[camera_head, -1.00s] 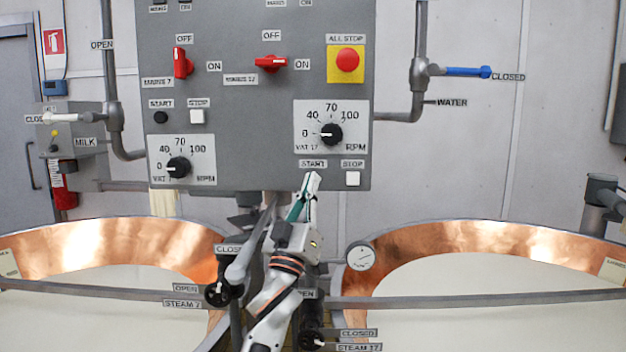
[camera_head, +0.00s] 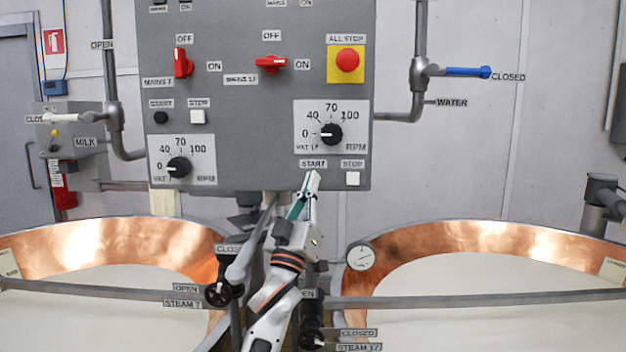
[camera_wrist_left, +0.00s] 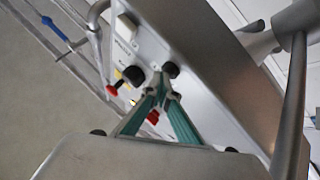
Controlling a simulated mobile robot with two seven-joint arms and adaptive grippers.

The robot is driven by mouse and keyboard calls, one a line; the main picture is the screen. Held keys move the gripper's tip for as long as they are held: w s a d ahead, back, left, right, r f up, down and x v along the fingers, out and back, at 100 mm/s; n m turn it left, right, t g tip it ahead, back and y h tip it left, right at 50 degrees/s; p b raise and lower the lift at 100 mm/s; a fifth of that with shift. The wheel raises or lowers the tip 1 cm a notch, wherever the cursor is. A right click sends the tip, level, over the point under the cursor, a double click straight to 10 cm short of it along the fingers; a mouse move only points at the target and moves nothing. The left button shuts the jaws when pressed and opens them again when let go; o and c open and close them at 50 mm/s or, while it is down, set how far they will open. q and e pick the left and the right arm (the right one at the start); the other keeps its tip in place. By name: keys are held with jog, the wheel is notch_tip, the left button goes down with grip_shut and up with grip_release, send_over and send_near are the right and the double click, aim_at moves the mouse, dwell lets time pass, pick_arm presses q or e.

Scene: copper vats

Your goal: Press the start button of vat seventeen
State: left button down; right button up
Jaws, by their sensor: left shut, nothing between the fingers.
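The grey control panel (camera_head: 250,110) hangs in the middle of the head view. The START label (camera_head: 313,163) of vat seventeen is at its lower edge, left of the white stop button (camera_head: 353,179). My left gripper (camera_head: 313,176) is shut and empty, with its tips just below that label, and it hides the start button in the head view. In the left wrist view a black round button (camera_wrist_left: 171,69), apparently the start button, shows right at the tips of the shut fingers (camera_wrist_left: 163,84). I cannot tell whether they touch it. My right gripper is out of view.
The vat seventeen speed dial (camera_head: 331,133) is just above the start label. The red all-stop button (camera_head: 347,60) and red mains switch (camera_head: 271,64) are higher up. Two copper vats (camera_head: 420,243) stand below, with steam valves (camera_head: 312,340) and rails in front.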

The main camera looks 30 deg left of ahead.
pick_arm(q)
jog(key=shift+s, duration=0.1)
dwell(0.3)
jog(key=shift+s+d+p, duration=0.4)
jog(key=shift+s+d, duration=0.05)
jog(key=shift+s, duration=0.2)
jog(key=s+d, duration=0.1)
jog(key=s+p, duration=0.1)
jog(key=s, duration=0.1)
jog(key=s+d, duration=0.1)
jog(key=shift+s+d, duration=0.15)
jog(key=shift+d, duration=0.15)
jog(key=shift+f, duration=0.1)
dwell(0.7)
